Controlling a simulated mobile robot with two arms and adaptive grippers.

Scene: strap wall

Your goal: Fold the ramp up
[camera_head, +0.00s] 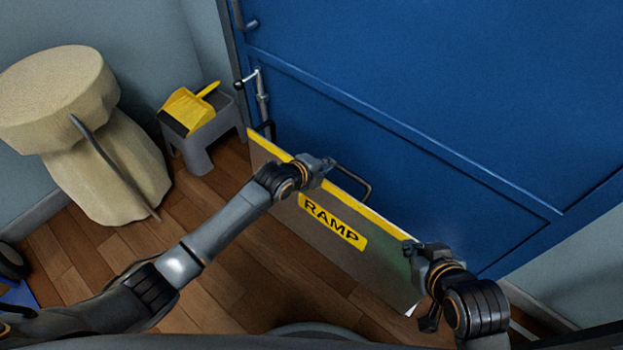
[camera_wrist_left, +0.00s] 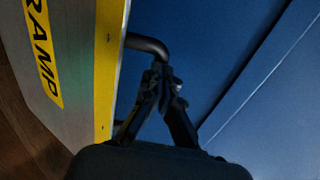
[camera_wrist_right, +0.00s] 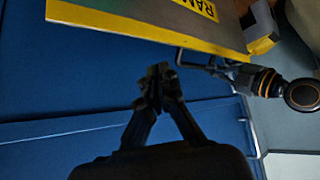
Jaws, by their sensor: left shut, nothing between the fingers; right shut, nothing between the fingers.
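The ramp (camera_head: 318,238) is a grey panel with a yellow top edge and a yellow RAMP label. It stands steeply tilted, close in front of the blue door (camera_head: 430,90). A dark bar handle (camera_head: 357,182) shows behind its top edge, and also in the left wrist view (camera_wrist_left: 148,45). My left gripper (camera_head: 325,163) is shut and empty at the yellow edge, near this handle. My right gripper (camera_head: 412,248) is shut and empty at the right end of the top edge. In the right wrist view the ramp edge (camera_wrist_right: 150,30) lies beyond its closed fingers (camera_wrist_right: 158,75). Contact is unclear.
A grey stool (camera_head: 203,147) with a yellow dustpan (camera_head: 190,108) stands left of the ramp. A large beige sack (camera_head: 95,125) stands further left. A metal bolt (camera_head: 261,92) is on the door's left side. Wooden floor (camera_head: 205,240) is open before the ramp.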

